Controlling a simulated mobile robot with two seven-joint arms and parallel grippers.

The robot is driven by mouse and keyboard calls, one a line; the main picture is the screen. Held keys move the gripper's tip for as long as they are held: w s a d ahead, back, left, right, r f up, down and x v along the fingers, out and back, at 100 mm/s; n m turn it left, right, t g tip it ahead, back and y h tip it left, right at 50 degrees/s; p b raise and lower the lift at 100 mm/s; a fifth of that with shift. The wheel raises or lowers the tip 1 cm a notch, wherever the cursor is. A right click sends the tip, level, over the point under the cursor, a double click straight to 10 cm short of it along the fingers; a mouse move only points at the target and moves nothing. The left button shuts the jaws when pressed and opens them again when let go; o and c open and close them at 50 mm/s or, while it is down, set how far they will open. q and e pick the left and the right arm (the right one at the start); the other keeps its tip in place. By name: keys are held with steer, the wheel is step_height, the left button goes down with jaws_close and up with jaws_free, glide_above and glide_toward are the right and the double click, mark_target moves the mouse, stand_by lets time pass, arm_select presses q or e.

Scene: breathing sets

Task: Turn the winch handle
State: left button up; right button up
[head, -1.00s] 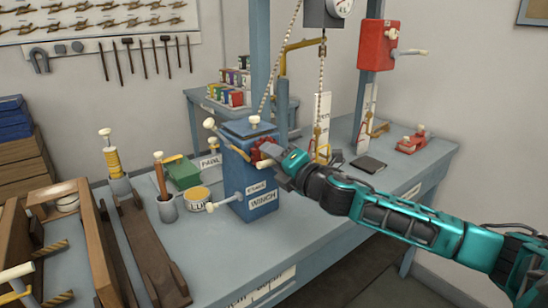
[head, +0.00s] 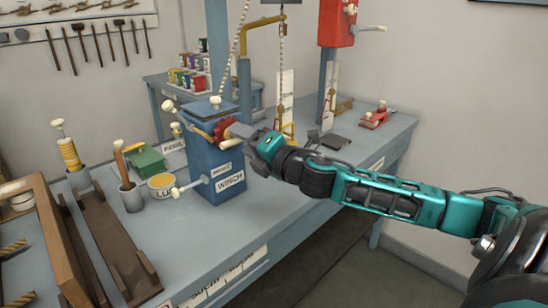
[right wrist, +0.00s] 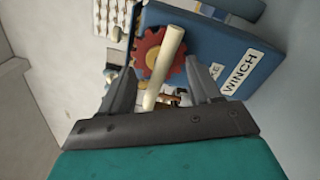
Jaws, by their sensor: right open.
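The blue winch (head: 212,178) stands upright on the bench with a "WINCH" label on its front. A red toothed wheel (head: 225,130) is on its side; it also shows in the right wrist view (right wrist: 150,50). My right gripper (head: 240,134) is at this wheel, its fingertips partly hidden in the head view. In the right wrist view, my right gripper (right wrist: 165,85) is open, and a cream cylindrical handle (right wrist: 166,65) runs between its fingers, in front of the wheel. I cannot tell whether either finger touches it. My left gripper is not in view.
A lever with a white knob (head: 176,193) sticks out at the winch's lower left. A yellow tin (head: 161,187), a grey cup (head: 131,197) and a green box (head: 147,160) stand left of it. A rope (head: 238,55) rises behind. The bench front right of the winch is clear.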

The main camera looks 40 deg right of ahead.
steer(key=s, duration=0.9)
steer(key=shift+s+d, duration=0.2)
steer(key=shift+d, duration=0.15)
